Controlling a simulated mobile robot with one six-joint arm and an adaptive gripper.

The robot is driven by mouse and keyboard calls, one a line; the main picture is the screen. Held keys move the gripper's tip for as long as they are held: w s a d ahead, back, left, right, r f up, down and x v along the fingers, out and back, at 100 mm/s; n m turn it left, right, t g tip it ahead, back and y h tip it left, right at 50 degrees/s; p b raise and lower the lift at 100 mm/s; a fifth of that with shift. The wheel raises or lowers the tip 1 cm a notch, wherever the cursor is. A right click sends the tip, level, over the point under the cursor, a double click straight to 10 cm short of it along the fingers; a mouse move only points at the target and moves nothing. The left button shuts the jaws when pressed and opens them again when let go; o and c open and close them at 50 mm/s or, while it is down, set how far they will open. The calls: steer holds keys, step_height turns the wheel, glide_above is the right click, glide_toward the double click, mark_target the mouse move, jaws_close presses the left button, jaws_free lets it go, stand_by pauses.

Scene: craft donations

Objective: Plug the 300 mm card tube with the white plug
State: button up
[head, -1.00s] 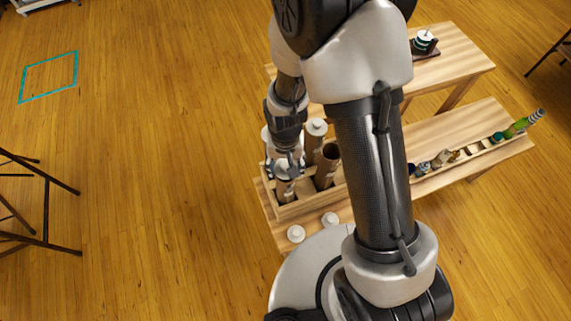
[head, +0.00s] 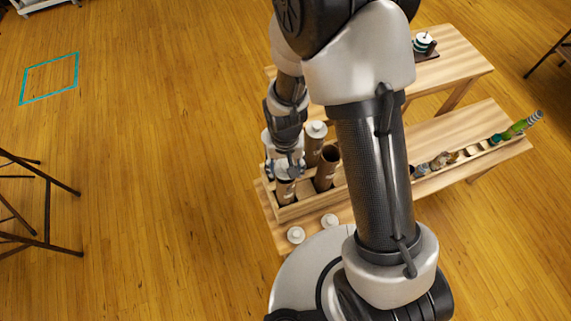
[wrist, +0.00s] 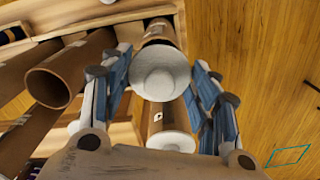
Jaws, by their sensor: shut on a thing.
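My gripper (head: 287,168) is shut on a white plug (wrist: 160,74), with a blue finger on each side of it. The plug is at the mouth of a brown card tube (wrist: 158,32), which stands in the front left of the wooden rack (head: 297,208). The plug covers that mouth; how deep it sits I cannot tell. The tube's lower part also shows in the head view (head: 285,192), below my gripper. No length marking is readable.
An open tube (head: 327,168) stands to the right, and a white-capped tube (head: 316,131) behind. Two loose white plugs (head: 296,235) (head: 330,220) lie on the table's front edge. A long tray (head: 466,158) of small items lies to the right. My arm hides the middle.

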mark_target(286, 166)
stand_by(0.3)
steer(key=o, duration=0.5)
steer(key=shift+c, duration=0.2)
step_height(286, 166, up, 11)
steer(key=p, duration=0.8)
stand_by(0.6)
